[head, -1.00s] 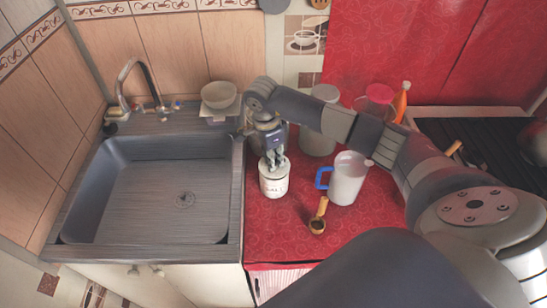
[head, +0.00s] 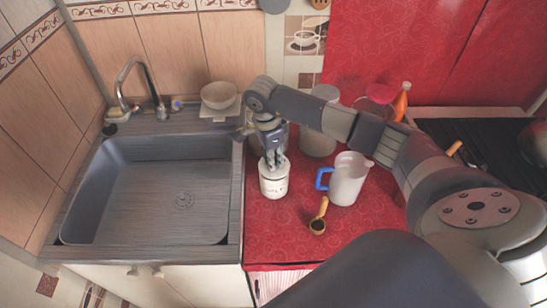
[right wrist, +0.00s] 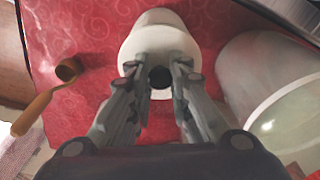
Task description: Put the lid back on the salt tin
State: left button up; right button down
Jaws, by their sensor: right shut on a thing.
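The salt tin (head: 273,186), white with dark lettering, stands upright on the red oilcloth right of the sink. Its white lid (right wrist: 140,47) with a dark knob (right wrist: 160,77) shows in the right wrist view. In the head view the lid is at the tin's top, in line with it; I cannot tell whether it is fully seated. My right gripper (head: 273,161) points down over the tin, its fingers shut on the knob; the fingertips also show in the right wrist view (right wrist: 160,72). My left gripper is not in view.
A white jug with a blue handle (head: 347,180) stands close right of the tin. A wooden scoop (head: 319,217) lies in front. Jars (head: 318,140) and an orange bottle (head: 401,102) stand behind my arm. The sink (head: 150,190) is left, with a bowl (head: 218,95) behind.

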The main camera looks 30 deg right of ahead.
jog(key=shift+f+b, duration=0.2)
jog(key=shift+b, duration=0.3)
dwell(0.8)
jog(key=c, duration=1.4)
grip_release()
jog(key=o, duration=0.5)
jog(key=shift+r+p, duration=2)
jog(key=shift+r, duration=1.5)
